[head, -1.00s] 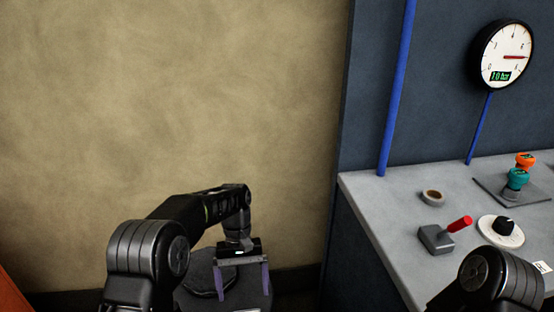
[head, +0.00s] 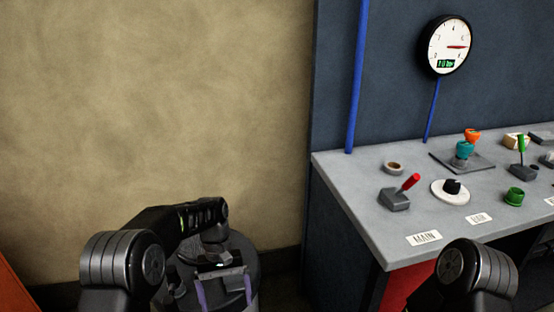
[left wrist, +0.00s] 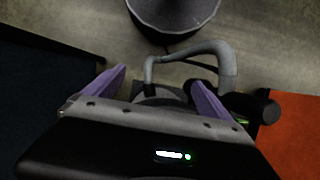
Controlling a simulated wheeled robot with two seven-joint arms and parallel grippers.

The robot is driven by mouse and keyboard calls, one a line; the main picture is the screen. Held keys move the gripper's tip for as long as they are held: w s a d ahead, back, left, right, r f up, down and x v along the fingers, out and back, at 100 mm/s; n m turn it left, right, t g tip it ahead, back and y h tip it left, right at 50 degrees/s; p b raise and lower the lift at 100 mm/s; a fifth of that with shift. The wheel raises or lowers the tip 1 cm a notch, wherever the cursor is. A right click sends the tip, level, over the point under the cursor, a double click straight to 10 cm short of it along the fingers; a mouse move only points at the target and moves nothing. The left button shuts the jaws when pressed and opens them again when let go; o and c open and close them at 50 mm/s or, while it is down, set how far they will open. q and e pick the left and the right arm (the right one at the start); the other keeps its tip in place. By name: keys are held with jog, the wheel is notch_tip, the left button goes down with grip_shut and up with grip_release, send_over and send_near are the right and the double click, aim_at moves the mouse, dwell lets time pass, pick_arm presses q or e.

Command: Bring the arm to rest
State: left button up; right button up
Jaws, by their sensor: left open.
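My left arm comes in at the lower left of the head view and bends down. My left gripper (head: 224,290) hangs low, in front of a dark round object, with its purple fingers apart. In the left wrist view the two purple fingers of the left gripper (left wrist: 157,88) are spread, with nothing held between them. A grey curved tube (left wrist: 190,52) shows beyond the fingers. Of my right arm only a dark joint shows at the lower right of the head view; its gripper is out of view.
A grey bench (head: 345,178) stands at the right. It carries a red-handled lever (head: 396,198), a white dial (head: 450,191), a teal knob (head: 464,150) and a green-handled lever (head: 521,160). A gauge (head: 446,46) hangs behind. A dark round bin-like object (left wrist: 173,12) stands on the floor.

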pick_arm(q)
jog(key=s+d+f+t+h, duration=0.1)
jog(key=s+f, duration=0.4)
jog(key=f, duration=0.4)
jog(key=s+d+f+t+h, duration=0.1)
jog(key=s+d+f, duration=0.1)
jog(key=s+f, duration=0.5)
jog(key=s+d+f+t, duration=0.1)
jog(key=s, duration=0.5)
jog(key=s+d+f+t+h, duration=0.1)
jog(key=s+d+f+t, duration=0.1)
jog(key=s, duration=0.5)
jog(key=shift+m, duration=0.4)
pick_arm(e)
jog(key=shift+w+f, duration=0.1)
jog(key=shift+w, duration=0.15)
